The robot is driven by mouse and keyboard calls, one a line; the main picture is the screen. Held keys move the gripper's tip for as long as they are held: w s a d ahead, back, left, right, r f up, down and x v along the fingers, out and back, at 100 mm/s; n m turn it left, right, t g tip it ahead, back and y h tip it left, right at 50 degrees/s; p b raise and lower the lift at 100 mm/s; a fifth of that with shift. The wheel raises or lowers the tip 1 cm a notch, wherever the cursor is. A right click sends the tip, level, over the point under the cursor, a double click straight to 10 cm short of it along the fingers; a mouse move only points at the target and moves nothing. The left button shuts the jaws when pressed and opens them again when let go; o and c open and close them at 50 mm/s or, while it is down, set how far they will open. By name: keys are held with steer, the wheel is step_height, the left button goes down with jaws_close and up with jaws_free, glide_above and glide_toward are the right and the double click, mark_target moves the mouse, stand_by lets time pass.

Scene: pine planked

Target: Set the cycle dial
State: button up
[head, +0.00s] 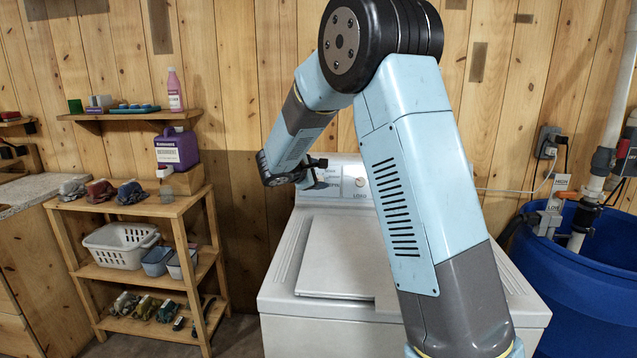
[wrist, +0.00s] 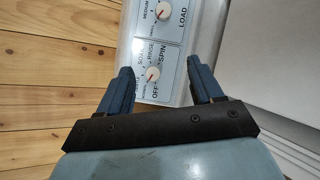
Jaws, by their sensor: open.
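The washing machine's cycle dial (wrist: 153,74) is a small white knob with a red mark. It is on a light panel with OFF, RINSE and SPIN lettering. The red mark seems to be on the OFF side, but it is too small to be sure. My gripper (wrist: 158,68) is open, its two blue fingers on either side of the dial in the wrist view and apart from it. In the head view my gripper (head: 313,174) is at the left of the control panel and hides the cycle dial.
A second dial, marked LOAD (wrist: 163,9), sits beyond the cycle dial; it also shows in the head view (head: 361,182). The white washer (head: 330,315) stands against the plank wall. A wooden shelf (head: 130,265) is at left, a blue tub (head: 590,300) at right.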

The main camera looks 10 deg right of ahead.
steer(key=w+a+f+n+t, duration=0.2)
steer(key=w+a+f+n, duration=0.1)
steer(key=w+a+f, duration=0.25)
steer(key=x, duration=1.4)
steer(key=shift+w+a+r, duration=0.2)
steer(key=shift+w+r, duration=0.15)
